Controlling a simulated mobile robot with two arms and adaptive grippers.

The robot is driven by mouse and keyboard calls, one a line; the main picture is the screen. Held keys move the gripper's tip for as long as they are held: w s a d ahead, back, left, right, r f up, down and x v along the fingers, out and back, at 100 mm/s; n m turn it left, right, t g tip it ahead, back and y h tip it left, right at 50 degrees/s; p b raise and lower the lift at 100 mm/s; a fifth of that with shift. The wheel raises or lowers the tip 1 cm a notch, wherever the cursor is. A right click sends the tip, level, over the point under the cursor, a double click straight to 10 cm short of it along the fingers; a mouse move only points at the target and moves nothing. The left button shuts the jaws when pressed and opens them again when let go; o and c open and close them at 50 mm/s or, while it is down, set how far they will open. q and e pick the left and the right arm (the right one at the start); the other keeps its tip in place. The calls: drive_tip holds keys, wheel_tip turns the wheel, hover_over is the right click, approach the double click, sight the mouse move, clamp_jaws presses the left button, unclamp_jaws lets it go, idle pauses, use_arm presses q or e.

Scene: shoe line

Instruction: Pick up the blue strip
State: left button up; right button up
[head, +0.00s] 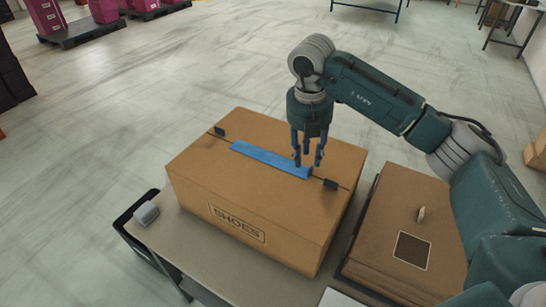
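The blue strip (262,157) lies flat along the top seam of a closed cardboard box (200,180) marked SHOES. My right gripper (308,164) points down over the strip's right end. Its fingers are spread apart, with the tips close to the strip. I cannot tell whether they touch it. Nothing shows held between the fingers. My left gripper is not in view.
The box stands on a grey table (190,233). A second brown box (380,225) lies to its right. A small grey object (146,213) sits at the table's left corner, by a black tray (126,218). Pink crates on a pallet (90,30) stand far back left.

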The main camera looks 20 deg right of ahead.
drive_tip(key=f, duration=0.1)
drive_tip(key=d+f+p, duration=0.1)
drive_tip(key=f, duration=0.1)
drive_tip(key=shift+w+d+f, duration=0.1)
drive_tip(key=shift+w+f, duration=0.05)
drive_tip(key=shift+f, duration=0.45)
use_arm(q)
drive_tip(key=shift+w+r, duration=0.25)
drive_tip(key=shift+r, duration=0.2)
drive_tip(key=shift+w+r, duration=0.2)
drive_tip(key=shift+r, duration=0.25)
use_arm(e)
drive_tip(key=shift+c, duration=0.5)
clamp_jaws()
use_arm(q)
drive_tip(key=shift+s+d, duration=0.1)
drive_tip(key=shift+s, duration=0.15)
